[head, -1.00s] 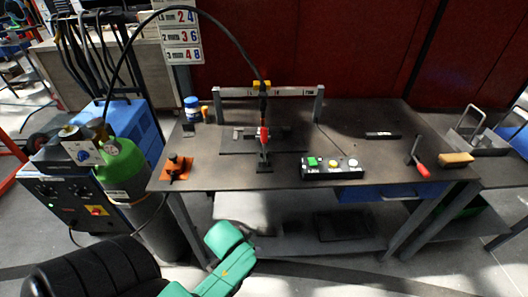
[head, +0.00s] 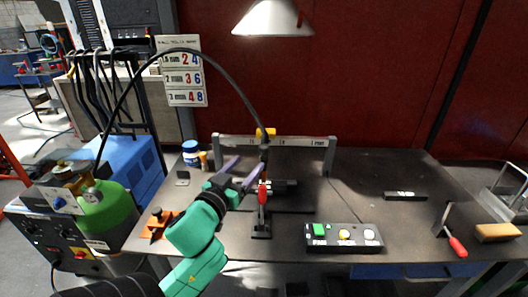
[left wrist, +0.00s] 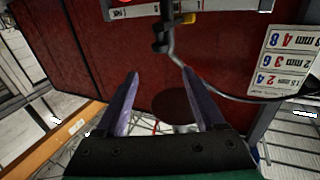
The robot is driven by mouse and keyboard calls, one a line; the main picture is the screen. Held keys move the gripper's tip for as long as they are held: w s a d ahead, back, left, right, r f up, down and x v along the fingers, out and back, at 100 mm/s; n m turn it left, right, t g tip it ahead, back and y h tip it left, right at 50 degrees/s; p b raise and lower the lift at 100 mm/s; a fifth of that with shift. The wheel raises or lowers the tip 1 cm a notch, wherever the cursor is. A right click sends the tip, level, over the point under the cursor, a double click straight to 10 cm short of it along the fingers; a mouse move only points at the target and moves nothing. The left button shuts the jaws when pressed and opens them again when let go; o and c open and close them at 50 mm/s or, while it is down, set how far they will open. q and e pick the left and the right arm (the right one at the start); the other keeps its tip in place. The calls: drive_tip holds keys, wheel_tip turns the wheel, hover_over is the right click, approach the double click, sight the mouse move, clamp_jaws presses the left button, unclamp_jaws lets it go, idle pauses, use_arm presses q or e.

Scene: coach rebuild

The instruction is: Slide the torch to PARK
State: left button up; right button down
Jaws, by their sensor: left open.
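The torch hangs from a yellow carriage (head: 265,133) on the grey rail (head: 300,142), left of the rail's middle, with its black cable arching to the left. The dark torch body (head: 264,152) hangs below the carriage. Lettering on the rail is too small to read surely, so I cannot pick out PARK. My left gripper (head: 248,165) is open just left of the torch, its purple fingers pointing toward it. In the left wrist view, the open fingers (left wrist: 160,75) have nothing between them, and the black torch (left wrist: 160,38) shows beyond their tips. My right gripper is not in view.
A red-handled clamp (head: 262,205) stands below the torch. A button box (head: 343,237), a dark bar (head: 405,196), a red-handled tool (head: 455,242) and a brush (head: 497,232) lie to the right. A blue jar (head: 191,155) and orange block (head: 158,225) are at left.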

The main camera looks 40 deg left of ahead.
sight(262, 149)
use_arm(q)
drive_tip(key=x, duration=0.3)
drive_tip(key=p+x, duration=0.1)
drive_tip(key=x, duration=0.6)
drive_tip(key=shift+w+a+f+p, duration=0.1)
drive_tip(key=shift+w+f+p, duration=0.2)
drive_tip(key=shift+f+p, duration=0.1)
drive_tip(key=shift+w+r, duration=0.1)
drive_tip(key=shift+w, duration=0.2)
drive_tip(key=shift+w+a, duration=0.15)
drive_tip(key=shift+w, duration=0.1)
drive_tip(key=shift+c, duration=1)
clamp_jaws()
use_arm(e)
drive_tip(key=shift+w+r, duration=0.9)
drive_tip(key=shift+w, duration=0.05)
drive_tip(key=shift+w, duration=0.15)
